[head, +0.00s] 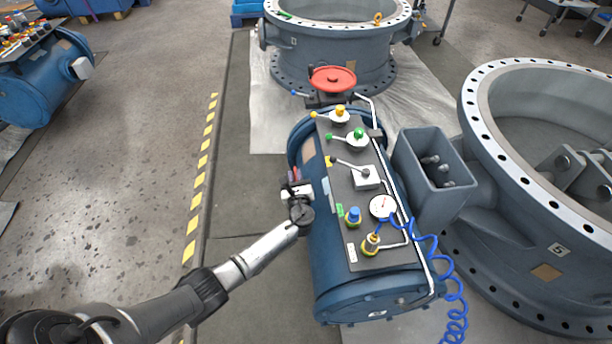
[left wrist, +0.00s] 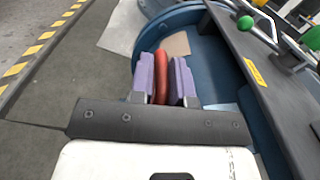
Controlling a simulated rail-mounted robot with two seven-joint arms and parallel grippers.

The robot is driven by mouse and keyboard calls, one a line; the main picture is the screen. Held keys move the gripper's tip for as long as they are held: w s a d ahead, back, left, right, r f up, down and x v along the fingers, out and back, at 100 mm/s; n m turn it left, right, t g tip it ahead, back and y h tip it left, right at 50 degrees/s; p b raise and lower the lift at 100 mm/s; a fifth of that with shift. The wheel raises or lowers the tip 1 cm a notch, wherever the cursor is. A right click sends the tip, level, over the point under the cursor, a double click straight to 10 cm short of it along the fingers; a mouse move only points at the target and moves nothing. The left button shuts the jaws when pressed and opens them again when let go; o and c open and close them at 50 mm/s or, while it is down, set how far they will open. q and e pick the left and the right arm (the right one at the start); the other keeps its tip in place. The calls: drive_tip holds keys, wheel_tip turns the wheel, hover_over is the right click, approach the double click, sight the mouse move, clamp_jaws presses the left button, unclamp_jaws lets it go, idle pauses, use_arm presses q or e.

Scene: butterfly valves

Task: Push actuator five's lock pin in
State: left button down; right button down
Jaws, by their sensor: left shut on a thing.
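The blue actuator (head: 335,270) lies beside the grey valve body (head: 510,235) marked 5, with a dark control panel (head: 350,195) on top. My left gripper (head: 294,178) is at the actuator's left side, near its far end. In the left wrist view, its purple finger pads (left wrist: 162,85) are shut on a red rounded part (left wrist: 162,78) that looks like the lock pin's handle. The far end of this part and how deep it sits are hidden. My right gripper is not in view.
The panel carries a yellow knob (head: 340,113), a green knob (head: 359,133), a gauge (head: 382,207) and levers. A red handwheel (head: 332,79) stands at the far end. A blue coiled hose (head: 455,300) hangs at right.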

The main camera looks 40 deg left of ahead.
use_arm(q)
drive_tip(key=shift+s+f, duration=0.1)
drive_tip(key=shift+f, duration=0.2)
drive_tip(key=c, duration=1.5)
unclamp_jaws()
drive_tip(key=shift+c, duration=0.2)
drive_tip(key=o, duration=0.4)
drive_tip(key=shift+w+d, duration=0.2)
drive_tip(key=shift+r, duration=0.1)
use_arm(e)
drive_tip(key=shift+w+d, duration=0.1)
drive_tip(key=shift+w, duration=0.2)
use_arm(q)
drive_tip(key=shift+s, duration=0.15)
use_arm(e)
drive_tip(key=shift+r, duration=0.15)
